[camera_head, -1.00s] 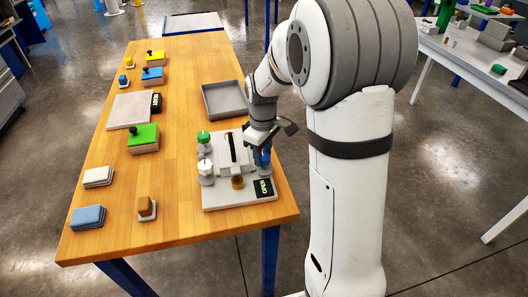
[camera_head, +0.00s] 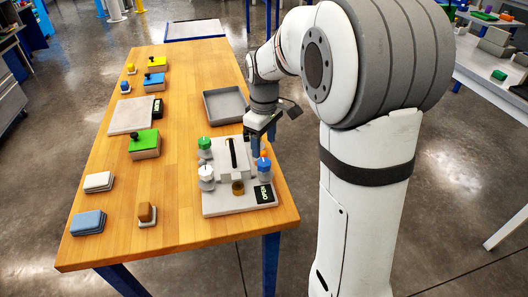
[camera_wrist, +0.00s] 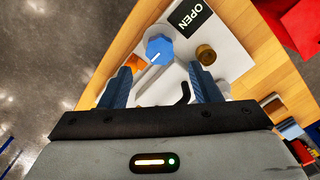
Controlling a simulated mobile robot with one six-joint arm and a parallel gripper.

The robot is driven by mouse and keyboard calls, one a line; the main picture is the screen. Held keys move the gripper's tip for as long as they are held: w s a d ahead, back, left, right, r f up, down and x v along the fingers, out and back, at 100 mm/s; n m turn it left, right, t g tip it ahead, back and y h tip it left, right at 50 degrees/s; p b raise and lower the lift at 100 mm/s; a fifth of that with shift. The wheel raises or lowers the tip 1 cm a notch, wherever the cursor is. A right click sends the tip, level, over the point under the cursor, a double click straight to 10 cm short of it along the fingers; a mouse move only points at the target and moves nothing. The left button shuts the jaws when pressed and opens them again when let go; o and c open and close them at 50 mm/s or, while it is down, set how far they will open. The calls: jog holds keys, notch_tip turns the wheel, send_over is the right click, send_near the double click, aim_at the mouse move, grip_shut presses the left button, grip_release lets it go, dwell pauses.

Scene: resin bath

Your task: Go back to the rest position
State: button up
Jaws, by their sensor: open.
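My gripper (camera_head: 262,146) is open and empty. It hangs just above the right side of a light grey fixture board (camera_head: 215,208). In the wrist view its two blue fingers (camera_wrist: 163,88) stand apart with nothing between their tips. A blue knob (camera_head: 264,166) stands upright on the board below the fingers; it also shows in the wrist view (camera_wrist: 159,48), beyond the fingertips and apart from them. A green knob (camera_head: 205,143) and a white knob (camera_head: 206,172) stand on the board's left side. A black OPEN label (camera_head: 264,194) lies at its near right corner.
The wooden table (camera_head: 185,190) also bears a grey tray (camera_head: 224,103), a green block (camera_head: 144,139), a white sponge-like block (camera_head: 98,181), a blue one (camera_head: 88,222) and a small brown block (camera_head: 146,212). The table's right edge lies close to my arm. A second table (camera_head: 490,70) stands at the right.

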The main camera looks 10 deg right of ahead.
jog(key=shift+r, duration=0.55)
jog(key=shift+s+r, duration=0.1)
jog(key=shift+s, duration=0.1)
jog(key=s+r+m+t, duration=0.1)
jog(key=s+m, duration=0.7)
jog(key=s, duration=1.2)
jog(key=shift+s+d+m+t, duration=0.25)
jog(key=shift+s+m+t, duration=0.05)
jog(key=shift+t, duration=0.6)
